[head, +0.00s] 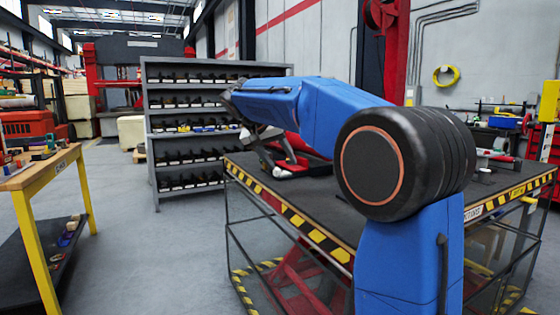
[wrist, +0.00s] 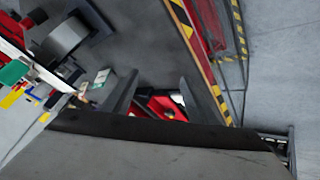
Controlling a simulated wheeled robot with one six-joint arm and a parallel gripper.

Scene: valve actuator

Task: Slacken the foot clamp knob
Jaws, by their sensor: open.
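My gripper (wrist: 157,93) shows in the wrist view as two dark grey fingers spread apart, with nothing held between them. A red part with black and white pieces (wrist: 160,106) lies beyond the gap between the fingers, partly covered by them and by my wrist. In the head view, a red-and-black device (head: 300,167) lies on the dark tabletop beside my wrist. The end of my arm hangs over that table edge, and my fingers are hard to make out there. I cannot pick out the foot clamp knob in either view.
The workbench (head: 325,240) has a black-and-yellow striped edge. A grey cylindrical part (wrist: 64,37) lies to the left in the wrist view. A grey shelf rack (head: 150,110) stands behind, and a yellow-legged table (head: 25,225) at left. Open floor lies between them.

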